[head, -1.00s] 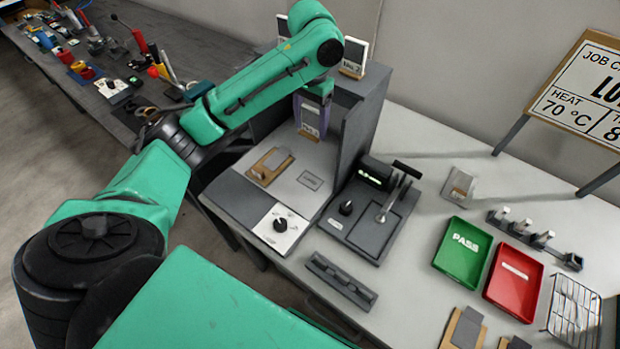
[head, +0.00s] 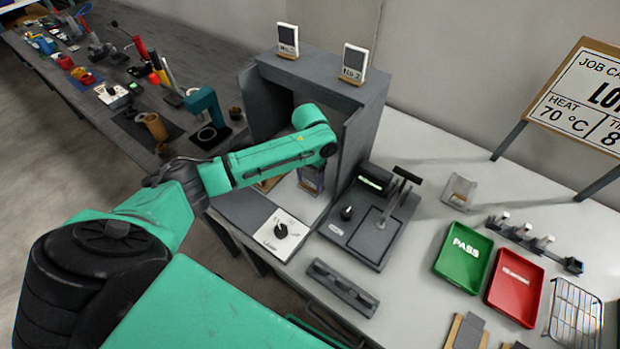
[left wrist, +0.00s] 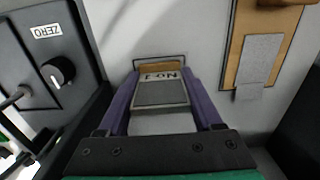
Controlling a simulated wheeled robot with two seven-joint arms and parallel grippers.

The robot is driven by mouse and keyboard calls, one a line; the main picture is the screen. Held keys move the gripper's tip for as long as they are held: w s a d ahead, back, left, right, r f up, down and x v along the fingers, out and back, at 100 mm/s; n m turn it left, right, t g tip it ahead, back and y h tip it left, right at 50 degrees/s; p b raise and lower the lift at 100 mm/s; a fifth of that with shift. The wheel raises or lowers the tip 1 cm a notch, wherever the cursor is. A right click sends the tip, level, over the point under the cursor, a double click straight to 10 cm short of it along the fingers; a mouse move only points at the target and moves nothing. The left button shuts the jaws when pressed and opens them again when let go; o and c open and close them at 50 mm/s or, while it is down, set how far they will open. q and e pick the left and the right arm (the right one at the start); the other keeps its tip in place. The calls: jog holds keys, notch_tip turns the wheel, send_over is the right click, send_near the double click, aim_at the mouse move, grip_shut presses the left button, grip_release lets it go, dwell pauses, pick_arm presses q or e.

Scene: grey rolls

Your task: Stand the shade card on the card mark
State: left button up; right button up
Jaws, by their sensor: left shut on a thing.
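The shade card, labelled NO.3, with a grey face and a wooden foot, is between the purple fingers of my left gripper (left wrist: 163,108) in the left wrist view; the card (left wrist: 160,92) reads upside down there. My left gripper is shut on it. The card mark (left wrist: 134,60) is a thin dark outline on the pale booth floor, and the card's foot appears within or over it. In the head view, the card (head: 312,178) is low in the grey booth, partly behind my left forearm. I cannot tell whether it touches the floor. My right gripper is not in view.
Two similar cards (head: 288,40) (head: 354,62) stand on the booth roof (head: 320,74). A wooden board with a grey strip (left wrist: 262,62) lies near the mark. The booth wall (head: 362,130) and a dial panel (head: 282,230) are close. Green (head: 463,289) and red (head: 514,318) trays lie right.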

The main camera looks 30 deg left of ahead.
aim_at(310, 171)
pick_arm(q)
jog(key=o, duration=1.4)
jog(key=shift+c, duration=0.2)
notch_tip(310, 171, up, 12)
jog(key=shift+r+b, duration=0.1)
jog(key=shift+b, duration=0.3)
